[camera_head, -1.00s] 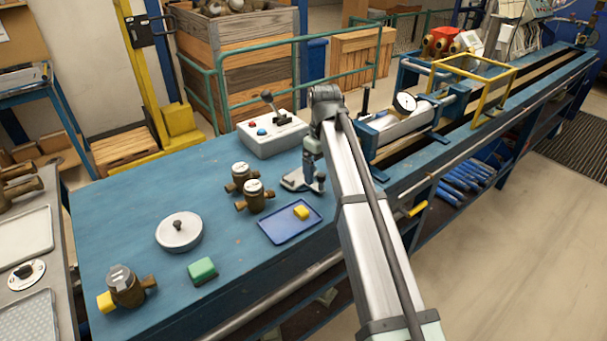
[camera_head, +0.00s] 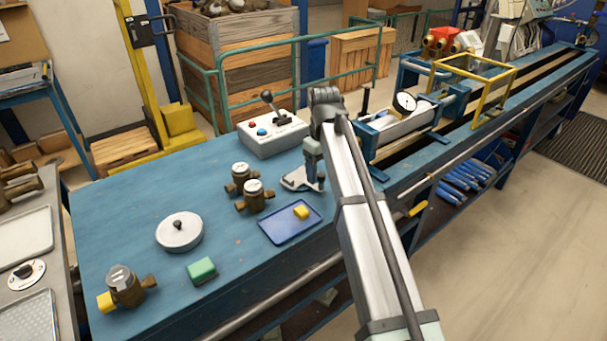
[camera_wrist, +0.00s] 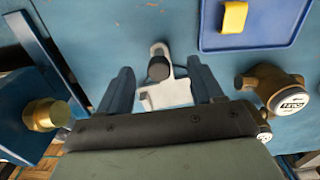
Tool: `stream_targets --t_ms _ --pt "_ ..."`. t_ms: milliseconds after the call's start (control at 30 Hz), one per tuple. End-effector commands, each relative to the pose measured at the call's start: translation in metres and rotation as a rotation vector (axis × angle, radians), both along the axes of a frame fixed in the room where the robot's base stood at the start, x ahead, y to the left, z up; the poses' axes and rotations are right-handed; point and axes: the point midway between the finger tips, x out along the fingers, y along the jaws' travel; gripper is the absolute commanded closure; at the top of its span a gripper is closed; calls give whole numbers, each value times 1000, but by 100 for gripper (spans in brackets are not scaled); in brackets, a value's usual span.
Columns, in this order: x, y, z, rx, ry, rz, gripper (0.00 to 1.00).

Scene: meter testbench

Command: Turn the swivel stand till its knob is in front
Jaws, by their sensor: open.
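The swivel stand is a light grey flat piece (camera_head: 294,183) with a dark upright knob (camera_head: 321,178), on the blue bench right of the two brass meters. In the wrist view, the stand's plate (camera_wrist: 165,95) lies between my fingers, and its dark round knob (camera_wrist: 158,68) is near the fingertips, toward the top of the picture. My gripper (camera_wrist: 160,78) is open, one finger on each side of the stand. Whether a finger touches it I cannot tell. In the head view my gripper (camera_head: 313,185) points down over the stand and hides part of it.
A blue tray (camera_head: 280,235) with a yellow block (camera_head: 301,212) lies close in front of the stand. Two brass meters (camera_head: 255,196) stand to its left. A control box (camera_head: 272,138) is behind, and the test rig (camera_head: 400,130) to the right.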

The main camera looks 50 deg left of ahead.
Motion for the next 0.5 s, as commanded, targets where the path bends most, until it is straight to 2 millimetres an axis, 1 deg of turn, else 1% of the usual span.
stream_targets --t_ms 500 --pt "-11 -1 0 0 0 0 34"
